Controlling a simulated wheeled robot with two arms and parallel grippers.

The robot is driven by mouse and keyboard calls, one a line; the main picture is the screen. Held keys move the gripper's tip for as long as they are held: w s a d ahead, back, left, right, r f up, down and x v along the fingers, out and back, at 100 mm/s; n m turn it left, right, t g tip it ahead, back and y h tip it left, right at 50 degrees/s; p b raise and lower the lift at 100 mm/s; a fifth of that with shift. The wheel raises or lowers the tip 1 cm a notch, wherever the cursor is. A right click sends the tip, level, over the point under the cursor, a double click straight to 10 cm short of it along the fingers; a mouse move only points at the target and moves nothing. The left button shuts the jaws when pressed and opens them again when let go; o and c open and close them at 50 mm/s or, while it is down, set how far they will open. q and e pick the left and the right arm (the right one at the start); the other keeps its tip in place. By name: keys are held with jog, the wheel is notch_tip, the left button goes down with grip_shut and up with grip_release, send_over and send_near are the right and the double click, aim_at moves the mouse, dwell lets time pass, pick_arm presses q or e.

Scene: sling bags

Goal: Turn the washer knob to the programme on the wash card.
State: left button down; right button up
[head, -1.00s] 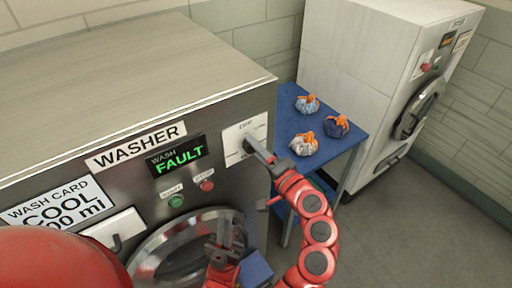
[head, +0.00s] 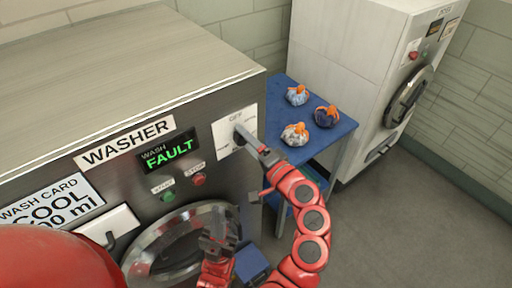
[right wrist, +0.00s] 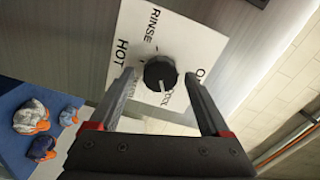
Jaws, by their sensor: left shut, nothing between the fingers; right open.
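The washer's black knob (right wrist: 160,73) sits on a white dial plate (head: 222,133) on the front panel. In the right wrist view the plate (right wrist: 182,40) reads RINSE, HOT and COOL, with another label partly hidden by a finger. A pale mark shows on the knob's lower edge, but I cannot tell exactly which label it meets. My right gripper (right wrist: 159,77) is open with its fingertips on either side of the knob; contact is unclear. The wash card (head: 48,205) reads COOL, its ml figure partly hidden. My left gripper (head: 218,243) is shut and empty before the washer door.
The washer display (head: 168,152) reads WASH FAULT. A green button (head: 168,197) and red button (head: 199,180) sit below it. A blue table (head: 335,137) holds three tied bags; another machine (head: 350,50) stands behind.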

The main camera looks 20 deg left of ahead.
jog(key=p+v, duration=0.7)
jog(key=v, duration=1)
jog(key=shift+s+d+f, duration=0.1)
jog(key=shift+s+d, duration=0.05)
